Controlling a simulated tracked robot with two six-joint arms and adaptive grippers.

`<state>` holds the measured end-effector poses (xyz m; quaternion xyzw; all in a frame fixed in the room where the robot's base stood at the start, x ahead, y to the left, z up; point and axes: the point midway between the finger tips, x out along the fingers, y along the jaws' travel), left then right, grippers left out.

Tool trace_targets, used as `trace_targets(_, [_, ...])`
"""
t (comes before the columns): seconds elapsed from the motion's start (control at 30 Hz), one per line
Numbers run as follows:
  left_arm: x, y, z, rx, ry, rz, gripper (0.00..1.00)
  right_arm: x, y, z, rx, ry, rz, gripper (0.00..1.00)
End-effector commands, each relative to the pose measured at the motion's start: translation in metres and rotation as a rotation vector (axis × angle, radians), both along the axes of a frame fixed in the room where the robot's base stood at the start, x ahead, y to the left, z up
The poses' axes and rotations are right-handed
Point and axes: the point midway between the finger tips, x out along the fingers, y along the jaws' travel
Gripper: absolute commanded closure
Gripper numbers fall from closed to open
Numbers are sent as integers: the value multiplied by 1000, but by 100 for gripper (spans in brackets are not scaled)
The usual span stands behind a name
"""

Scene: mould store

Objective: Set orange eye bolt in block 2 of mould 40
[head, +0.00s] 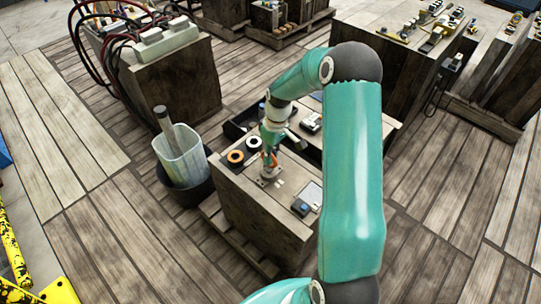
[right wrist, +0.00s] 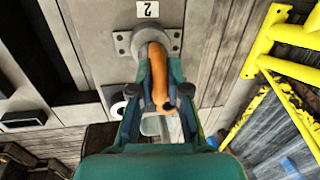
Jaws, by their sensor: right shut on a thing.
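The orange eye bolt (right wrist: 158,70) is between the fingers of my right gripper (right wrist: 157,92), which is shut on it. In the right wrist view its far end meets a grey round fitting on a metal plate (right wrist: 124,44), beside a label "2" (right wrist: 148,9). I cannot tell how deep it sits. In the head view my right gripper (head: 270,155) points down at the top of a wooden-sided mould block (head: 255,212), with a little orange showing at the fingers. No number 40 is readable. My left gripper is not in view.
A small dark box (head: 301,207) sits near the block's front right. A pale bin (head: 183,156) stands at left. Yellow rails (right wrist: 265,42) show in the wrist view.

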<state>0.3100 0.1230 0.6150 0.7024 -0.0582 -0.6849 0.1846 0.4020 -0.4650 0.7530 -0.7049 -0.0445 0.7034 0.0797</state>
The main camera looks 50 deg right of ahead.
Motion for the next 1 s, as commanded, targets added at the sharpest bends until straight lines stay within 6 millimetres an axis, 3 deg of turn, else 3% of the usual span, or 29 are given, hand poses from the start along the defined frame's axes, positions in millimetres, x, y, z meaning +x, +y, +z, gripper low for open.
trace_targets(0.8, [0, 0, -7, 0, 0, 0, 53, 0, -1, -8, -3, -3, -2, 100])
trace_targets(0.83, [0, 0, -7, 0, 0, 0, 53, 0, -2, -7, -3, -3, -2, 81])
trace_targets(1.0, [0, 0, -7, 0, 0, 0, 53, 0, -1, -8, -2, -2, 0, 55])
